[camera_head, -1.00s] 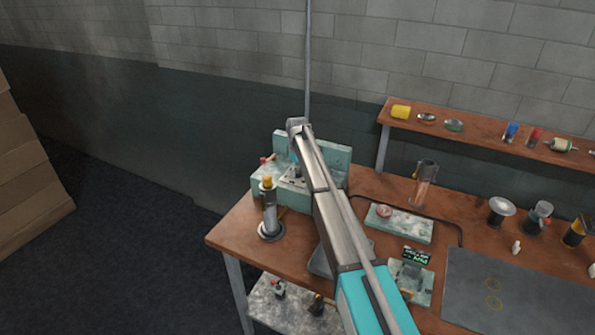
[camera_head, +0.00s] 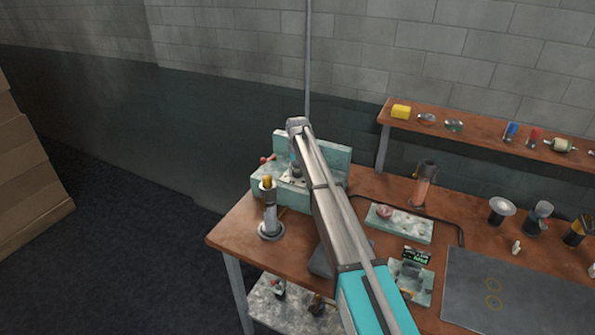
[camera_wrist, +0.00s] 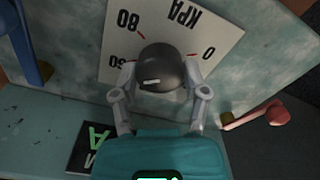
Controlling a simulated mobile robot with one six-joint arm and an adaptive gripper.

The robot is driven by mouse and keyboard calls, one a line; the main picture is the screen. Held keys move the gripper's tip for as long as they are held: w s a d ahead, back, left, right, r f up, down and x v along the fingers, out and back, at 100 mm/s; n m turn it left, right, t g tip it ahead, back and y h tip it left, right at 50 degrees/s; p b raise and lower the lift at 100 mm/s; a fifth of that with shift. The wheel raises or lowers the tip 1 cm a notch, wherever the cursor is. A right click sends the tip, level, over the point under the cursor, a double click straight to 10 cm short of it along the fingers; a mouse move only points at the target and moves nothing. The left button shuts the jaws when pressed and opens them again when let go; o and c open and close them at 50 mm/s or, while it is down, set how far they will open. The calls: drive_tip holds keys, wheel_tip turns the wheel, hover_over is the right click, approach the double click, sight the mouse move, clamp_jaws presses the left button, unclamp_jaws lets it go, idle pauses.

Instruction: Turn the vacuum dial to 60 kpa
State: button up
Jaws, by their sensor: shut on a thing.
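In the wrist view, a dark round dial knob (camera_wrist: 165,64) stands out from a white scale plate (camera_wrist: 217,38) that shows upside down, with KPA, 0, 80 and a partly covered number. A short white mark on the knob points to the lower left of the picture. My gripper (camera_wrist: 162,82) is shut on the knob, one finger on each side. In the head view, the pale teal machine (camera_head: 330,148) stands at the back left of the bench; my arm hides the dial there.
A red-tipped lever (camera_wrist: 278,115) sticks out right of the dial in the wrist view, and a blue part (camera_wrist: 27,45) lies left. In the head view, a metal cylinder on a stand (camera_head: 270,215) stands close left of my arm on the wooden bench (camera_head: 228,234).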

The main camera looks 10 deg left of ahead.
drive_tip(key=shift+m, duration=0.4)
drive_tip(key=o, duration=1.1)
drive_tip(key=shift+o, duration=0.2)
drive_tip(key=shift+n, duration=0.5)
